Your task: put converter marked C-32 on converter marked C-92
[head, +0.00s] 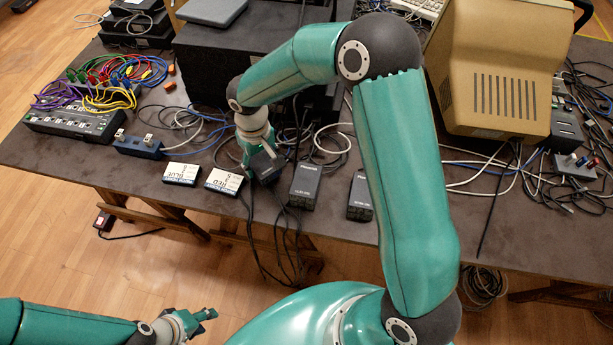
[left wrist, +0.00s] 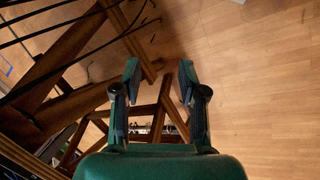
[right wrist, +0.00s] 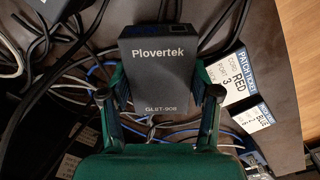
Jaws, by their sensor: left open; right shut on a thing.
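My right gripper (head: 258,152) is shut on a black converter (right wrist: 160,60) at the table's front edge. Two other black converters, one (head: 305,186) just right of the held one and one (head: 360,197) partly behind my right arm, stand near the front edge. I cannot read C-32 or C-92 on any. My left gripper (left wrist: 158,72) is open and empty, over the floor.
Two white-labelled patch cord boxes, BLUE (head: 181,173) and RED (head: 224,180), lie left of the held converter. A blue device (head: 138,147) and a switch with coloured cables (head: 75,123) are further left. Loose cables, a large black case and a beige monitor (head: 500,85) crowd the back.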

